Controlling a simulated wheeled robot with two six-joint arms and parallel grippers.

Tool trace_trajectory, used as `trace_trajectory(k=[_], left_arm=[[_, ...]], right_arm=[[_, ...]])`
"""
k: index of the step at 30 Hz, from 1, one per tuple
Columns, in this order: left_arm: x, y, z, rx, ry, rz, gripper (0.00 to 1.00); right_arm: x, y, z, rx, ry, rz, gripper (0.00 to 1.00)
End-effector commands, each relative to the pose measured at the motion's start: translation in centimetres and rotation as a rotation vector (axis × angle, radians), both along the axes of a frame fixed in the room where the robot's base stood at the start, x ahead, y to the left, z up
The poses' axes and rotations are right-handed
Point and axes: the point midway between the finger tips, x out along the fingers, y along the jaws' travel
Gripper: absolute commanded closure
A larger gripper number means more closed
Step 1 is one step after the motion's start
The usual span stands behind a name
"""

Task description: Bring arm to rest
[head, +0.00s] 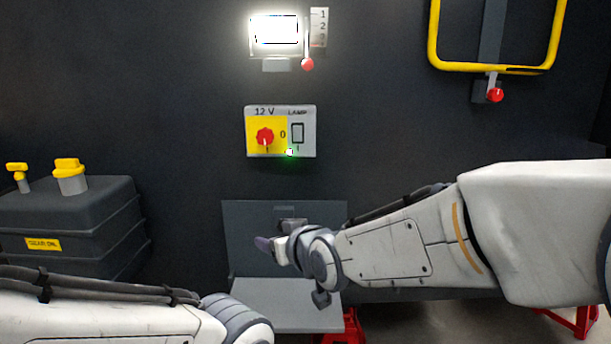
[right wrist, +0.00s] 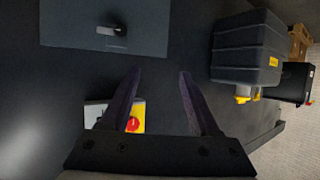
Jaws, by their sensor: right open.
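My right arm (head: 400,252) reaches in from the right in the head view. Its gripper (head: 266,245) points left, in front of the grey open flap box and below the switch panel. In the right wrist view the two dark fingers (right wrist: 159,78) stand wide apart with nothing between them. My left arm (head: 110,318) comes in along the lower left edge. Its gripper is out of the picture.
A switch panel (head: 281,131) with a red knob and green light sits on the dark wall. Above it is a lit lamp (head: 274,30). A black oil tank (head: 75,225) stands left. The grey flap box (head: 240,225) is close behind my right gripper. A yellow frame (head: 433,40) hangs upper right.

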Motion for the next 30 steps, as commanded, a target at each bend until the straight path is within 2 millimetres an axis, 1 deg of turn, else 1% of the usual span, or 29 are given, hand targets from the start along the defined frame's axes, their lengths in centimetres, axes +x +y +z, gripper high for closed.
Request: trace_trajectory(k=[1, 2, 3, 5, 6, 8, 9, 11, 12, 14, 15, 17, 18, 19, 26, 29, 30], left_arm=[[0.0, 0.0, 0.0, 0.0, 0.0, 0.0, 0.4], [0.0, 0.0, 0.0, 0.0, 0.0, 0.0, 0.4], [0.0, 0.0, 0.0, 0.0, 0.0, 0.0, 0.4], [0.0, 0.0, 0.0, 0.0, 0.0, 0.0, 0.4], [0.0, 0.0, 0.0, 0.0, 0.0, 0.0, 0.4], [0.0, 0.0, 0.0, 0.0, 0.0, 0.0, 0.4], [0.0, 0.0, 0.0, 0.0, 0.0, 0.0, 0.4], [0.0, 0.0, 0.0, 0.0, 0.0, 0.0, 0.4], [0.0, 0.0, 0.0, 0.0, 0.0, 0.0, 0.4], [0.0, 0.0, 0.0, 0.0, 0.0, 0.0, 0.4], [0.0, 0.0, 0.0, 0.0, 0.0, 0.0, 0.4], [0.0, 0.0, 0.0, 0.0, 0.0, 0.0, 0.4], [0.0, 0.0, 0.7, 0.001, 0.001, 0.0, 0.4], [0.0, 0.0, 2.1, 0.001, 0.001, 0.0, 0.4], [0.0, 0.0, 7.6, 0.0, 0.0, 0.0, 0.4], [0.0, 0.0, 10.6, 0.0, 0.0, 0.0, 0.4], [0.0, 0.0, 12.0, 0.0, 0.0, 0.0, 0.4]], right_arm=[[-3.0, -0.2, -2.3, -0.052, 0.111, 0.026, 0.38], [-4.8, -0.5, -3.7, -0.087, 0.18, 0.04, 0.38], [-7.3, -1.0, -5.4, -0.133, 0.27, 0.057, 0.38], [-10.8, -1.9, -7.7, -0.2, 0.391, 0.081, 0.38], [-13.1, -2.7, -8.9, -0.241, 0.465, 0.094, 0.38], [-16.1, -3.8, -10.3, -0.298, 0.563, 0.113, 0.38], [-18.1, -4.6, -11.2, -0.333, 0.624, 0.124, 0.38], [-20.7, -5.7, -12.1, -0.383, 0.704, 0.139, 0.38], [-22.4, -6.5, -12.6, -0.414, 0.753, 0.148, 0.38], [-24.8, -7.7, -13.2, -0.461, 0.824, 0.161, 0.38], [-26.3, -8.6, -13.5, -0.492, 0.87, 0.171, 0.38], [-28.6, -9.8, -13.8, -0.537, 0.936, 0.182, 0.38], [-29.5, -10.4, -13.2, -0.559, 0.966, 0.187, 0.38], [-29.2, -10.2, -11.8, -0.553, 0.96, 0.184, 0.38], [-29.1, -10.2, -6.4, -0.55, 0.957, 0.182, 0.38], [-29.0, -10.2, -3.3, -0.55, 0.957, 0.182, 0.38], [-29.0, -10.2, -2.0, -0.55, 0.957, 0.182, 0.38]])
